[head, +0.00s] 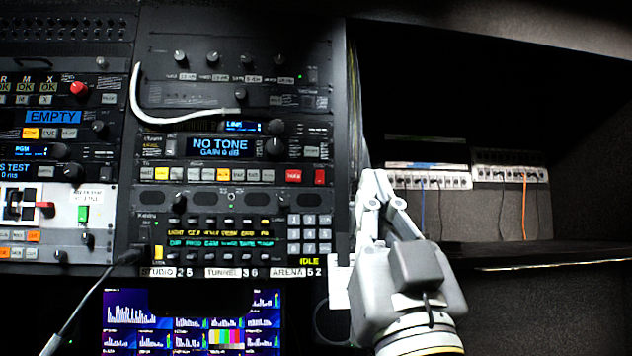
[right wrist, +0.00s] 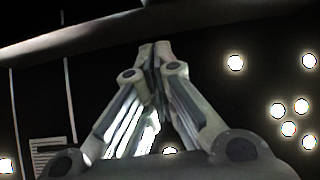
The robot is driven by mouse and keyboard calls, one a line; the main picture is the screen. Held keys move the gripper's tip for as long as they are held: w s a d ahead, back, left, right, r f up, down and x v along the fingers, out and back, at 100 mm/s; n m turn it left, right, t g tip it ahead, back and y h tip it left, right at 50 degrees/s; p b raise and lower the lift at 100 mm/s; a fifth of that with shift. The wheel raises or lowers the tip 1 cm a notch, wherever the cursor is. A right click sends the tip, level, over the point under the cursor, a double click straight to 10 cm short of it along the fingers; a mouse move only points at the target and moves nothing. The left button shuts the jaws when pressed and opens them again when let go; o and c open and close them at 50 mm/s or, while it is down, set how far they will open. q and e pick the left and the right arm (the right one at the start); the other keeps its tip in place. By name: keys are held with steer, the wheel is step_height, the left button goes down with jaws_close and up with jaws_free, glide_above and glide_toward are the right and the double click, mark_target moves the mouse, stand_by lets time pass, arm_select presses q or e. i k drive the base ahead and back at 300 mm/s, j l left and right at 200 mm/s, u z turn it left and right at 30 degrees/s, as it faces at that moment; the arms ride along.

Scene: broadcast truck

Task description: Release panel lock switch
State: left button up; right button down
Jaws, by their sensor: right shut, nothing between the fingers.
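The head view shows a rack unit with a blue "NO TONE" display (head: 219,146) and a row of coloured buttons. A small toggle (head: 231,196) sits below that row. Under it is a keypad panel (head: 222,224) with lit green and yellow text. My right gripper (head: 374,178) is shut and empty, right of the rack's edge and apart from these controls. Its closed fingertips (right wrist: 154,50) also show in the right wrist view. My left gripper is not in view.
A white cable (head: 150,113) loops over the upper rack. A black plugged lead (head: 95,288) hangs at lower left. A monitor (head: 130,322) is below. Patch strips (head: 430,181) with blue and orange cables stand in the dark recess at right, above a ledge (head: 540,266).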

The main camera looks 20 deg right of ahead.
mark_target(319, 174)
steer(key=i+l, duration=0.2)
steer(key=i, duration=0.25)
steer(key=i+l, duration=0.15)
steer(key=i, duration=0.35)
